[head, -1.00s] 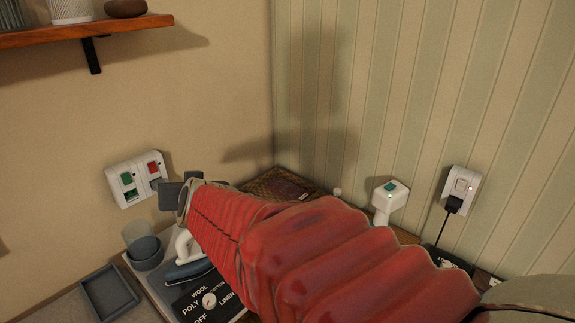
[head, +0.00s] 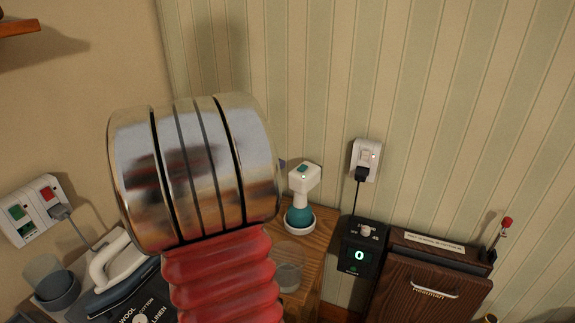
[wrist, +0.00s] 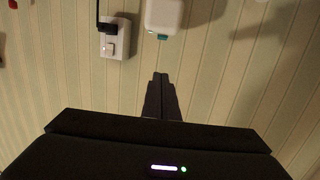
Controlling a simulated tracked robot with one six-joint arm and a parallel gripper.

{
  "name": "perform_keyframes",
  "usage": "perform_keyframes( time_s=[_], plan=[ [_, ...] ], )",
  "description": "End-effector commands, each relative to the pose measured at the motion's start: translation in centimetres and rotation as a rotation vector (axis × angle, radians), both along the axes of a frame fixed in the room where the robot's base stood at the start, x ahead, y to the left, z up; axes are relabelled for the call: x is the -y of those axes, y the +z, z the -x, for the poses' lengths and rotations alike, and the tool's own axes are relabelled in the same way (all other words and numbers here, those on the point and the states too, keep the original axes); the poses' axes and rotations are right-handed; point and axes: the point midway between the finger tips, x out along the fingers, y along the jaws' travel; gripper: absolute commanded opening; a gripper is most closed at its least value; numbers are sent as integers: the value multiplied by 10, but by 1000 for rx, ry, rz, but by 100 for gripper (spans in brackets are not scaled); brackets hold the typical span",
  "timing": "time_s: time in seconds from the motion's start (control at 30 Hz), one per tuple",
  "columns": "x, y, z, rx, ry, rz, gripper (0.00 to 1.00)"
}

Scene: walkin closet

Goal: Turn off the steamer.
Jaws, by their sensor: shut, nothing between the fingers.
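The steamer (head: 302,178) is a white hand-held head with a teal button on top. It stands upright on a teal body in a white base on the wooden surface. In the wrist view, the white steamer head (wrist: 164,14) is at the top edge, with a small green glow beside a teal part. My gripper (wrist: 160,80) is shut and empty, with its fingertips below the steamer head in that picture and apart from it.
A wall socket (head: 366,158) with a black plug and a rocker switch is right of the steamer. A black box showing 0 (head: 359,255) and a brown wooden press (head: 425,278) stand at the right. A clear glass (head: 289,268) is in front of the steamer. An iron (head: 118,262) is at left.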

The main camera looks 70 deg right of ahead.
Motion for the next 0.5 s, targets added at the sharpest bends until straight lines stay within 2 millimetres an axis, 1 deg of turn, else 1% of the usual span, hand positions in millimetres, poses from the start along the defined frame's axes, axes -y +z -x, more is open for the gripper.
perform_keyframes(
  time_s=[0.33,0.5],
  plan=[
    [1,0,1,0,-1,1,0],
    [9,-1,4,0,0,0,0]
  ],
)
